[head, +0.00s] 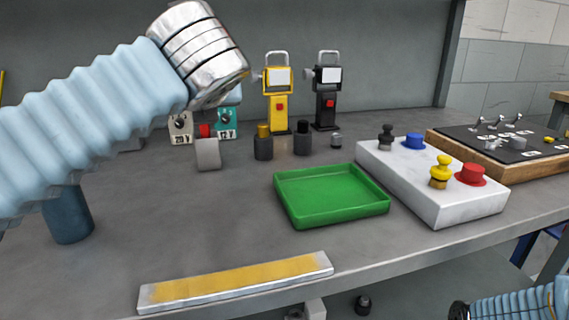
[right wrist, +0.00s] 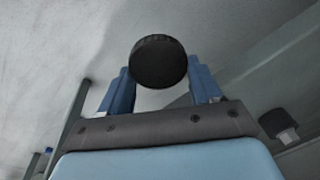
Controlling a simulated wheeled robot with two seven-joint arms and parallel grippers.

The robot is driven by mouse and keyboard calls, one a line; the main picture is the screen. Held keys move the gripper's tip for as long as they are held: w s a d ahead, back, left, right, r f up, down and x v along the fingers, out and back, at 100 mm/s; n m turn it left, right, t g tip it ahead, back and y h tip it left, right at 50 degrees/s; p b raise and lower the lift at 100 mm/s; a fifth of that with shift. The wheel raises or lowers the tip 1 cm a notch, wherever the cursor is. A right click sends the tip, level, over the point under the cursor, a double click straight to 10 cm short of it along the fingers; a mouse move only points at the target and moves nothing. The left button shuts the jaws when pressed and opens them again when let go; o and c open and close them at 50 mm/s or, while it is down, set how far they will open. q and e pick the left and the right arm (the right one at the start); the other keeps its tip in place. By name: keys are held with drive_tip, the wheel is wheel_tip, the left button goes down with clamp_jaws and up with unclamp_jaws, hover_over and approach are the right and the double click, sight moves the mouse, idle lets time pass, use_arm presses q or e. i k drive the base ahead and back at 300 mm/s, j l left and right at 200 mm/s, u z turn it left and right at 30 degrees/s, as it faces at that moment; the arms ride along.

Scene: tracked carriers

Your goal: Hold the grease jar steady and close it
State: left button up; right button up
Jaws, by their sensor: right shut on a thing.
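A black round lid-like piece (right wrist: 158,62) with a ribbed edge sits between the blue fingers of my right gripper (right wrist: 160,76) in the right wrist view. The gripper is shut on it. I cannot tell whether a jar body is behind it. In the head view, my right arm is low at the bottom right corner, with a dark round end (head: 459,311) at its left tip. My left arm crosses the upper left and its fingers are not visible. A dark blue cylinder (head: 68,217) stands below its sleeve; I cannot tell whether it is the grease jar.
On the bench are a green tray (head: 333,218), a white block with coloured knobs (head: 437,210), and a yellow-topped bar (head: 235,284) at the front edge. Yellow (head: 280,112) and black (head: 326,105) devices stand behind. A small black item (head: 363,305) is below the bench edge.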

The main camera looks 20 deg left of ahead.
sight(69, 219)
drive_tip(key=k+j, duration=0.1)
drive_tip(key=k, duration=0.5)
drive_tip(key=k+j, duration=0.1)
drive_tip(key=k, duration=0.45)
